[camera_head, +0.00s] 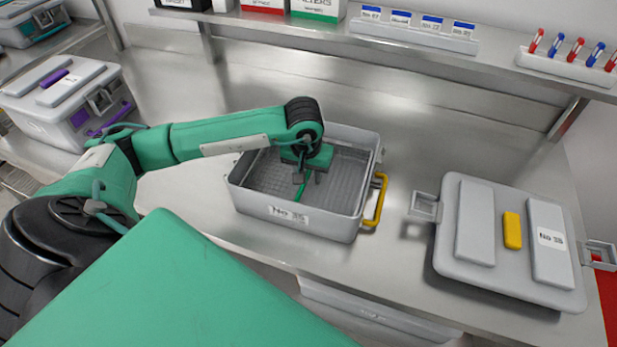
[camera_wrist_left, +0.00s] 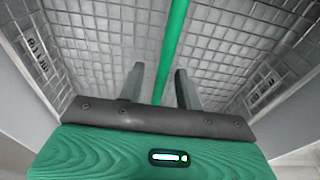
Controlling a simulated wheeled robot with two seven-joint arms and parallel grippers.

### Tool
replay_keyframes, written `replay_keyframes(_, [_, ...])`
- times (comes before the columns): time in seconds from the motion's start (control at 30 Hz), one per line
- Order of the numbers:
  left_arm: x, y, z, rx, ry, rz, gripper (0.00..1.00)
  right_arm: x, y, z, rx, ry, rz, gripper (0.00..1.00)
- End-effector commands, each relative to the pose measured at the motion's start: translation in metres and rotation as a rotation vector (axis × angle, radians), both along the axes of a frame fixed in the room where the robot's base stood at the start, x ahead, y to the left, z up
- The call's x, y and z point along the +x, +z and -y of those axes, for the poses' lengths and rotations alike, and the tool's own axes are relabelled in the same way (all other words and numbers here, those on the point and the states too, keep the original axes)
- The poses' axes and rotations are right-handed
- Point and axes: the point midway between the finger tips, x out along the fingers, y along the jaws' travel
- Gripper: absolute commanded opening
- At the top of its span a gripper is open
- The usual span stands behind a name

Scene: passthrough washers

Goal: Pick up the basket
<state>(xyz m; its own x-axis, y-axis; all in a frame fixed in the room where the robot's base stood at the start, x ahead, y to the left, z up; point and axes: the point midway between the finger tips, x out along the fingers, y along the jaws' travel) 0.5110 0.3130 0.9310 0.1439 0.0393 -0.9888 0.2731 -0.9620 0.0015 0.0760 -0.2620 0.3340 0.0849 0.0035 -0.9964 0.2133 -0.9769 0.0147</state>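The grey mesh basket (camera_head: 338,178) sits inside an open grey container (camera_head: 250,208) labelled "No 35", on the steel bench. A thin green bar, the basket's handle (camera_wrist_left: 173,45), runs across the basket in the left wrist view. My left gripper (camera_head: 307,180) reaches down into the basket from above. Its two fingers (camera_wrist_left: 160,88) are apart, and the green bar passes between them in the left wrist view. I cannot tell how far below the fingertips the bar lies. The basket's far part is partly hidden by my arm. My right gripper is not in view.
A grey lid (camera_head: 512,245) with a yellow tab lies right of the container, whose yellow handle (camera_head: 376,200) sticks out that side. A closed container (camera_head: 68,98) with purple parts stands at left. A steel shelf (camera_head: 330,42) with boxes and tubes overhangs the back.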

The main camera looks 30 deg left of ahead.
Motion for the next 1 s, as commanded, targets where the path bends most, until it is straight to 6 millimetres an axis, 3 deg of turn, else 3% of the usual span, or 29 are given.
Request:
replay_keyframes(0.2, [0.0,-0.001,0.0,-0.001,0.0,0.001,0.35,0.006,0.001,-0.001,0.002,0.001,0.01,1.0])
replay_keyframes(0.4, [0.0,-0.001,0.0,0.0,0.0,0.001,0.0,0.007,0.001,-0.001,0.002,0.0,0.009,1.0])
replay_keyframes(0.77, [0.001,0.001,0.0,0.0,0.0,0.003,0.0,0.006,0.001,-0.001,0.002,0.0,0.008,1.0])
replay_keyframes(1.0, [0.001,0.015,0.0,0.0,-0.001,0.005,0.0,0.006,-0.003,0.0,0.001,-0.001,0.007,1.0])
